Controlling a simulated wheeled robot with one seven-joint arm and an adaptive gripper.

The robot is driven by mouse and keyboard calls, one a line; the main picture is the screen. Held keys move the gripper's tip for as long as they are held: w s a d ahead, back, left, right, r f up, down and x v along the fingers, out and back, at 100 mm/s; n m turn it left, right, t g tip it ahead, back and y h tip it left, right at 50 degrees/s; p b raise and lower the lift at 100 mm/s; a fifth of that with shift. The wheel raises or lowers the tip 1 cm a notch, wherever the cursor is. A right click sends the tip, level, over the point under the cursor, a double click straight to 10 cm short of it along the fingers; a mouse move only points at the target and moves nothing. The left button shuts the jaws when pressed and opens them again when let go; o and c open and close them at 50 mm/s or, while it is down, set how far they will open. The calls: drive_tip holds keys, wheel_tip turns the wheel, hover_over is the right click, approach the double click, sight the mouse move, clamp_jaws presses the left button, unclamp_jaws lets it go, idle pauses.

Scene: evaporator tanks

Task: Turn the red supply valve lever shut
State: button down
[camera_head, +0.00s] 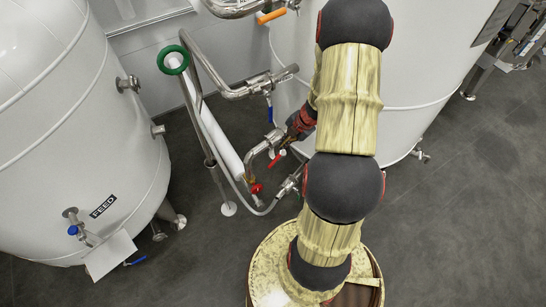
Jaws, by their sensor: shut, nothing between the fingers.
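A red lever (276,159) shows on the pipework between the two tanks, near the middle of the picture. A second red part (256,188) sits lower on the same pipework; I cannot tell which of the two belongs to the supply valve. My gripper (286,143) reaches in from the right, dark with a red band behind it, and points down and left. It is shut and empty, just above the red lever. I cannot tell whether its fingertips touch the lever. My arm hides part of the right tank and the pipes beside it.
A white tank marked FEED (70,130) stands at left, another white tank (425,75) at right. A green ring handle (173,60), a blue handle (270,113) and an orange handle (271,16) are on the pipes.

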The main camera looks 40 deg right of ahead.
drive_tip(key=s+a+n+y, duration=0.1)
drive_tip(key=s+a+n, duration=0.1)
drive_tip(key=a, duration=0.1)
drive_tip(key=b, duration=0.3)
hover_over(269, 166)
drive_tip(key=s, duration=0.2)
drive_tip(key=shift+g+y, duration=0.3)
wheel_tip(269, 166, down, 12)
drive_tip(key=shift+d, duration=0.15)
drive_tip(key=shift+w+d+f, duration=0.25)
drive_tip(key=shift+d+f, duration=0.05)
drive_tip(key=shift+f, duration=0.2)
drive_tip(key=shift+f+b, duration=0.1)
drive_tip(key=shift+b, duration=0.25)
drive_tip(key=shift+f+h, duration=0.2)
drive_tip(key=shift+h, duration=0.2)
